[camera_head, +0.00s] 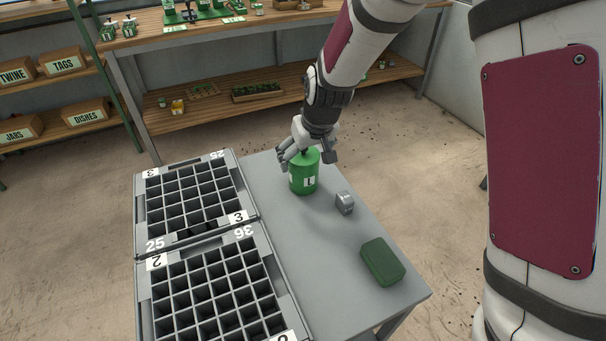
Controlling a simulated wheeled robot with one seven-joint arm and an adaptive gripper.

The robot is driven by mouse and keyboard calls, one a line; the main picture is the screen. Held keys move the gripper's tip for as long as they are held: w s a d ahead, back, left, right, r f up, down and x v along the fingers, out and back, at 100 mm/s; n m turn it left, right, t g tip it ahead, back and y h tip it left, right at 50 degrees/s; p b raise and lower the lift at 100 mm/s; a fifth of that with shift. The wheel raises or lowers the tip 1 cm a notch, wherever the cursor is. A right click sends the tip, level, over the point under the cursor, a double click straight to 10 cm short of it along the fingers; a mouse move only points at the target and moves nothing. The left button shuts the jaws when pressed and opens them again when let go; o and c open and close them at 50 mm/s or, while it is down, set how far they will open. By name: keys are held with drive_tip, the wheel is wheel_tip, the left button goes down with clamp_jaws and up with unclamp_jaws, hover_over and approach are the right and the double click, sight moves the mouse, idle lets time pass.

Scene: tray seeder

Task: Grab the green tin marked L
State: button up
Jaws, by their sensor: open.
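The green tin (303,177) is a cylinder with a white label and a dark letter that looks like an L. It stands upright on the grey table, right of the seed trays. My gripper (304,155) is at the top of the tin, with its open fingers around or just above its upper end. The fingers partly hide the tin's lid, and I cannot tell whether they touch it.
A small grey metal object (344,203) and a dark green box (383,262) lie on the grey table (310,256). Two divided trays, one at the back (139,207) and one in front (143,300), fill its left side. Wooden shelving (250,38) stands behind.

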drive_tip(key=shift+w+r+b+x, duration=0.1)
drive_tip(key=shift+w+b+x, duration=0.1)
drive_tip(key=shift+x, duration=0.9)
drive_tip(key=shift+w+r+b+x, duration=0.1)
drive_tip(key=shift+w+x, duration=0.05)
drive_tip(key=shift+x, duration=1)
drive_tip(key=shift+w+b+x, duration=0.1)
drive_tip(key=shift+w+x, duration=0.1)
drive_tip(key=shift+x, duration=0.9)
drive_tip(key=shift+c, duration=0.3)
drive_tip(key=c, duration=1.3)
